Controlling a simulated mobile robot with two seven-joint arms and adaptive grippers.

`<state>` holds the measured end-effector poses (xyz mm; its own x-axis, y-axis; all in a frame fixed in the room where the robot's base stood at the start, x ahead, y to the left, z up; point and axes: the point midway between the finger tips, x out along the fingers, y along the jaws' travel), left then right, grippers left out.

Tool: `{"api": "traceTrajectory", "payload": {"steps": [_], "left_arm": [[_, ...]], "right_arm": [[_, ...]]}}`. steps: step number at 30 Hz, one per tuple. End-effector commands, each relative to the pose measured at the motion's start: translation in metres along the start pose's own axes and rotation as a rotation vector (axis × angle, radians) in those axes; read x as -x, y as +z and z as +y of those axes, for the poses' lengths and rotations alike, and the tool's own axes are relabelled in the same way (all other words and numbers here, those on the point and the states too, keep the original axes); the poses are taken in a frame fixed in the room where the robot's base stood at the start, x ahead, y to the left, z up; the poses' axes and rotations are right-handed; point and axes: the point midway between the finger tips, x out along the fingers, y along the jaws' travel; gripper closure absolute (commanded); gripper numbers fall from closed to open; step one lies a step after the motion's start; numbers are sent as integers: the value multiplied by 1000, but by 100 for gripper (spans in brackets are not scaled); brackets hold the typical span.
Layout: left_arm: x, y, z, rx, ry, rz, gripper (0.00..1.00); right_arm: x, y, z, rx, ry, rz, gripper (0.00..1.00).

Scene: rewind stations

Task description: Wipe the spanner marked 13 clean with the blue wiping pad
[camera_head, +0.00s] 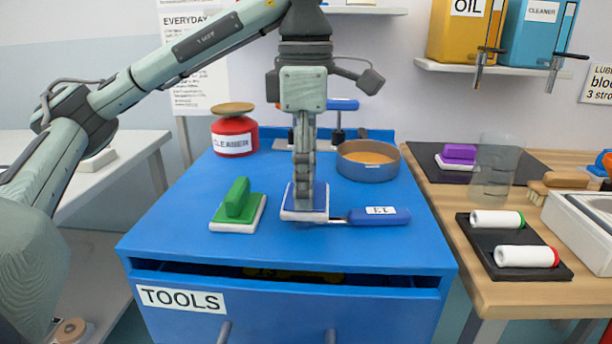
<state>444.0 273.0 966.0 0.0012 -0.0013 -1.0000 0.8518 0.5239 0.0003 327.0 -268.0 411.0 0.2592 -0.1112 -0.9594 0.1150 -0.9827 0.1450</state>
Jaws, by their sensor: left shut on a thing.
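My left gripper (304,200) points straight down over the blue cabinet top and is shut on the blue wiping pad (318,205). The pad has a blue upper part and a pale base. The base sits at the left end of the spanner marked 13 (382,216), which lies flat with its blue handle to the right. Its label shows upside down. The pad and gripper hide the spanner's left part, and I cannot tell how clean it is. The right gripper is not in view.
A green pad (238,205) lies left of the blue pad. A red CLEANER tin (234,136) and a round dish (368,162) stand behind. The TOOLS drawer (270,305) is slightly open. A wooden bench (500,292) at right holds a purple pad (459,154) and white rollers (497,221).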

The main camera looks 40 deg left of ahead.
Motion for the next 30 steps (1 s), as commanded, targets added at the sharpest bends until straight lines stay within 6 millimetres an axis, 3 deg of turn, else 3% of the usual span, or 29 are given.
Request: {"api": "traceTrajectory", "payload": {"steps": [30], "left_arm": [[-11, 0, 0, 0, 0, 0, 77]], "right_arm": [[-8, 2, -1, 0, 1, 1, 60]]}}
